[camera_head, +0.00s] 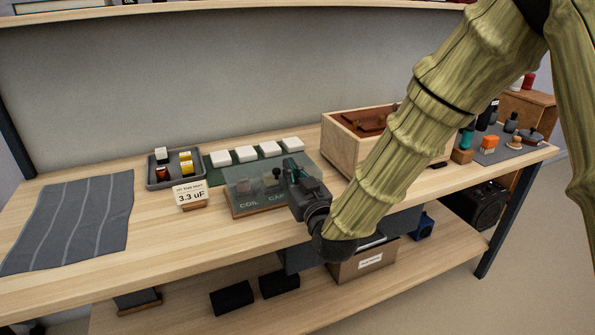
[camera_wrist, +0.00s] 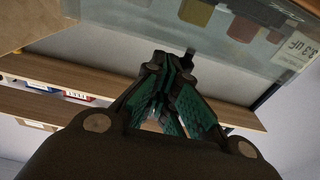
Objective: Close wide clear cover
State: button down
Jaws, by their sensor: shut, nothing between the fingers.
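The wide clear cover (camera_head: 268,172) is a see-through panel at a low wooden box (camera_head: 240,213) on the bench, with the words "COIL" and "CA…" at the box's front. Its exact tilt is hard to tell. In the wrist view a clear panel (camera_wrist: 225,55) fills the upper right, with coloured parts blurred behind it. My gripper (camera_head: 291,170) is at the right side of the cover, hiding part of it. The wrist view shows the fingers (camera_wrist: 172,62) together and empty, close to the panel's edge. I cannot tell whether they touch it.
A grey tray (camera_head: 152,180) of small parts and a "3.3 uF" card (camera_head: 190,192) stand to the left. White blocks (camera_head: 246,154) sit behind the box. A wooden crate (camera_head: 342,150) stands close on the right. A grey striped mat (camera_head: 75,222) lies at far left.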

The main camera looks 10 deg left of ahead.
jog(key=shift+s+d+f+b, duration=0.2)
jog(key=shift+s+f+b, duration=0.2)
jog(key=shift+f, duration=0.35)
jog(key=shift+s+d+f, duration=0.1)
jog(key=shift+s+f, duration=0.05)
jog(key=shift+f, duration=0.05)
jog(key=shift+r, duration=0.1)
